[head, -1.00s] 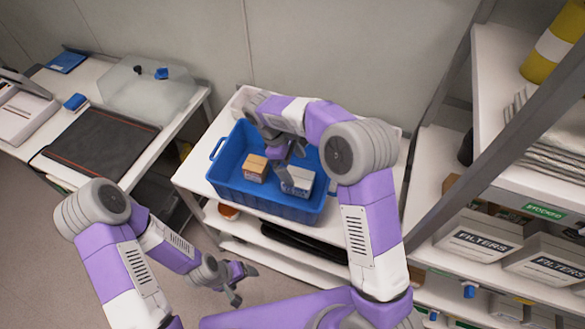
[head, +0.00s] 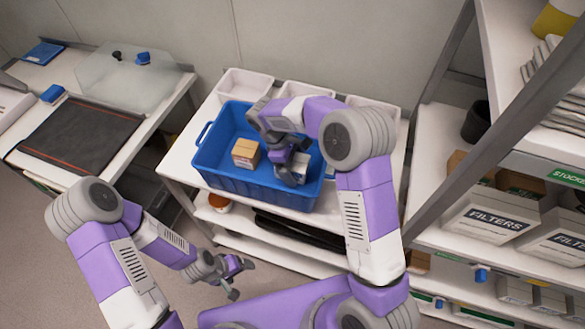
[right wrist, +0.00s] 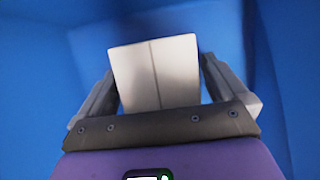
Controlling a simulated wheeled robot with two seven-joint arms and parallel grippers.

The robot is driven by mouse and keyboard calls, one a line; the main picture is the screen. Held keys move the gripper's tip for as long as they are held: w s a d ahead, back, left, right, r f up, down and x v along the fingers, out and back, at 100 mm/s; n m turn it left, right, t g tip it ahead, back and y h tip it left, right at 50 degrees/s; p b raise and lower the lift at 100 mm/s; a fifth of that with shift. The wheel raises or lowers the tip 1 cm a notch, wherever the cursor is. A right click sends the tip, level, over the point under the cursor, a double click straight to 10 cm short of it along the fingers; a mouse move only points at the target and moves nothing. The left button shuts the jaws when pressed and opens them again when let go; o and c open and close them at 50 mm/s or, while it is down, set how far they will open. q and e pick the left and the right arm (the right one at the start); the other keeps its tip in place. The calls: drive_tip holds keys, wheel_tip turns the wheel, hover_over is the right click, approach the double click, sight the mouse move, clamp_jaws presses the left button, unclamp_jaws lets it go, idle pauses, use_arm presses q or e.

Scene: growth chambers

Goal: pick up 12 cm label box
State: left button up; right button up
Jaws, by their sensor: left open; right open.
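A blue crate (head: 222,176) stands on a white shelf top and holds two small boxes. A brown cardboard box (head: 246,153) is on its left side. A pale box (head: 293,168) is at its right, partly hidden by my right gripper (head: 288,170). I cannot read which one is the label box. In the right wrist view, the pale box (right wrist: 155,72) lies between the open fingers of the right gripper (right wrist: 158,85), with gaps visible at the sides. My left gripper (head: 240,279) is open and empty, low in front of the shelf.
White trays (head: 245,85) stand behind the crate. A left table holds a dark mat (head: 80,137) and a clear cover (head: 125,78). At right, a grey rack post (head: 470,150) and a shelf with a filters box (head: 490,217) stand close to my right arm.

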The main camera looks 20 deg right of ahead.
drive_tip(key=shift+f, duration=0.1)
drive_tip(key=shift+c, duration=0.5)
drive_tip(key=c, duration=0.9)
